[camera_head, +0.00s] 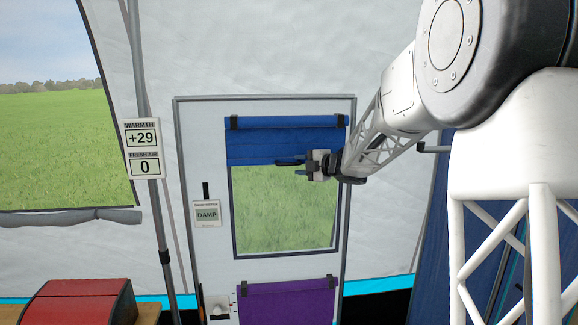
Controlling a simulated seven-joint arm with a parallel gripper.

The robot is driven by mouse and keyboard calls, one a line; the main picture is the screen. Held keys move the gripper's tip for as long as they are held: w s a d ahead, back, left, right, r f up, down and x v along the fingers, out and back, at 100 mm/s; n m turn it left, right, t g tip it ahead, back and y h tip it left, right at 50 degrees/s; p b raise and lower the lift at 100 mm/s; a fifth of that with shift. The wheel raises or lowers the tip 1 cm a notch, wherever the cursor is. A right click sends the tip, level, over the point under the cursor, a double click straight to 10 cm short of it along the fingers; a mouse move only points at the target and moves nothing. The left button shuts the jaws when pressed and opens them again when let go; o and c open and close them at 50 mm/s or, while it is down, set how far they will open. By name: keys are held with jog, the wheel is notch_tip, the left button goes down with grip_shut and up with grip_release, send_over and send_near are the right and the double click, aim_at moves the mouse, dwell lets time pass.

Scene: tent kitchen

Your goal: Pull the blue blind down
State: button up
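The blue blind (270,141) hangs from a roll at the top of the door window. It covers roughly the upper third, and its lower edge lies across the window with grass visible below it. My gripper (283,164) is in front of the blind's lower edge, right of its middle. My arm reaches in from the right. The dark fingers are small and seen from the side against the blue cloth. I cannot tell whether they are open or shut, or whether they touch the blind.
A purple blind (287,304) covers a lower panel of the door (207,140). A damp meter (207,214) hangs left of the window. A pole with a warmth and fresh air sign (142,148) stands further left. A red box (82,301) is at the lower left.

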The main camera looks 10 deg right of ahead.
aim_at(291, 164)
jog(key=shift+x, duration=2.65)
grip_shut()
